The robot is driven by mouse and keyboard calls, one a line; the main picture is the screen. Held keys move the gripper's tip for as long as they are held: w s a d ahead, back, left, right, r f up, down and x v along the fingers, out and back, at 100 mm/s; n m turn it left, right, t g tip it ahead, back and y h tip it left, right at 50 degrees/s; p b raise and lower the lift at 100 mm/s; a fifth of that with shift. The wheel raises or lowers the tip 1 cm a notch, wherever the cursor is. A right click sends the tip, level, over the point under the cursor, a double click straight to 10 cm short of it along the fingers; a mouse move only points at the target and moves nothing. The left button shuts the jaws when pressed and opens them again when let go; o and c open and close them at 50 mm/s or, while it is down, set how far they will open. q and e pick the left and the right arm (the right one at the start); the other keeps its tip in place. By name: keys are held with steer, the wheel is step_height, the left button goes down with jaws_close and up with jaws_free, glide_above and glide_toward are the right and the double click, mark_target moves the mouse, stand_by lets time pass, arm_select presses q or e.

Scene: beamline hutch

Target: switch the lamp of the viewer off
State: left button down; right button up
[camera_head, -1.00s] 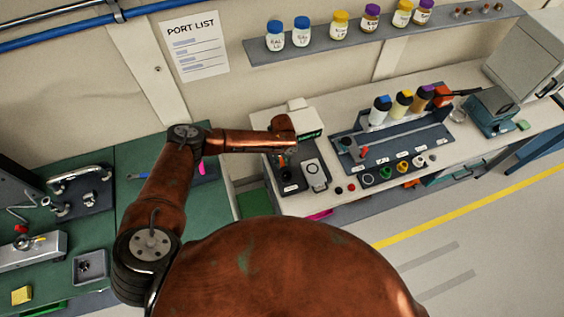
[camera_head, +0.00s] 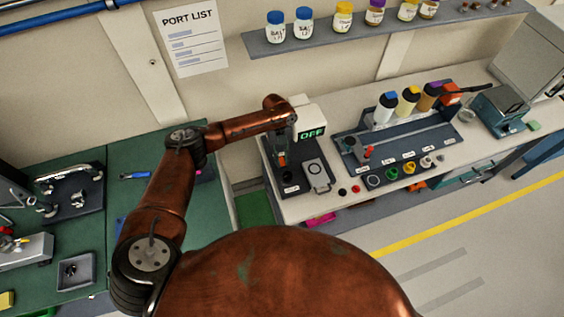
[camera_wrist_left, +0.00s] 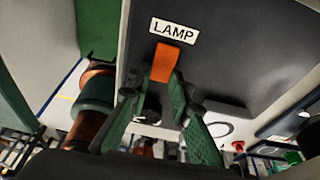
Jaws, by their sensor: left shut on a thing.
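The viewer (camera_head: 308,113) is a pale box on a dark base at the left end of the white bench; its green display (camera_head: 312,133) reads OFF. In the left wrist view, the orange lamp switch (camera_wrist_left: 166,62) sits on a dark panel just below a white LAMP label (camera_wrist_left: 174,31). My left gripper (camera_wrist_left: 165,82) is shut on the switch, its green fingers at the switch's sides. In the head view, my left gripper (camera_head: 282,159) is small and partly hidden by its own arm, low in front of the viewer. My right gripper is not in view.
A rack (camera_head: 395,138) with several capped bottles stands right of the viewer, with coloured rings before it. A shelf (camera_head: 375,32) of jars runs above. A green-topped bench (camera_head: 118,190) is at the left. Open floor (camera_head: 470,245) lies at the right.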

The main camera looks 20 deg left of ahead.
arm_select(q)
steer(key=c, duration=1.8)
jaws_free()
steer(key=shift+o, duration=0.2)
steer(key=shift+r, duration=0.1)
steer(key=v, duration=1.1)
steer(key=shift+r, duration=0.4)
steer(key=shift+a, duration=0.1)
